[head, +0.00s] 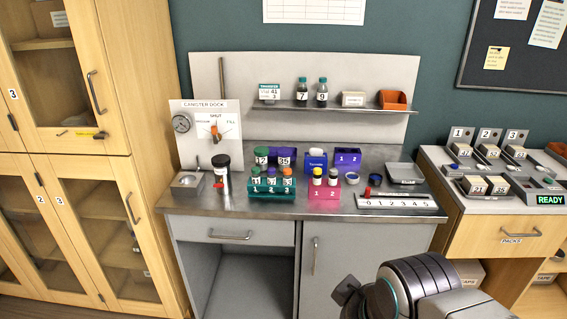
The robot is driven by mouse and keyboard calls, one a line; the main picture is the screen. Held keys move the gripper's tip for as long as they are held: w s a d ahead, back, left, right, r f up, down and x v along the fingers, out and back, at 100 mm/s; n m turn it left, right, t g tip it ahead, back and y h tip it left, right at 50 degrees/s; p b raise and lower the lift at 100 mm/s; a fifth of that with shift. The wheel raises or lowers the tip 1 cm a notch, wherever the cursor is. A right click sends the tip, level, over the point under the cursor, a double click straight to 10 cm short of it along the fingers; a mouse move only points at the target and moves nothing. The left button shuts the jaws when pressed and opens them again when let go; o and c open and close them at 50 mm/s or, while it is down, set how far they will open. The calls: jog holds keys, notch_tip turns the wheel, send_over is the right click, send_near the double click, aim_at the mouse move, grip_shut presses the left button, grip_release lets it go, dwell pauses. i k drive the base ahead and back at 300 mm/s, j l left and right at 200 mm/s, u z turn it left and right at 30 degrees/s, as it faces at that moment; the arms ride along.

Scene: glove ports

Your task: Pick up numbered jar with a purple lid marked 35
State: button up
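The jar marked 35 (284,158) has a purple lid and stands on the steel bench, toward the back. The jar marked 12 (261,157), with a green lid, is close on its left. A green rack of capped vials (271,194) stands in front and hides the lower part of the jar marked 35. My gripper (347,292) is at the bottom of the head view, in front of the bench and well apart from the jar. Its fingers are too unclear to tell whether it is open or shut.
A blue box (316,160) and a purple rack (347,156) stand right of the jar. A pink rack (324,194) is at front right. A shelf (330,106) with bottles runs above. A black-lidded canister (221,172) stands left. Bare bench lies at front left.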

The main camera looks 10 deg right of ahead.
aim_at(285, 154)
jog(key=i+j+z, duration=0.5)
jog(key=i+j, duration=1)
jog(key=i, duration=0.05)
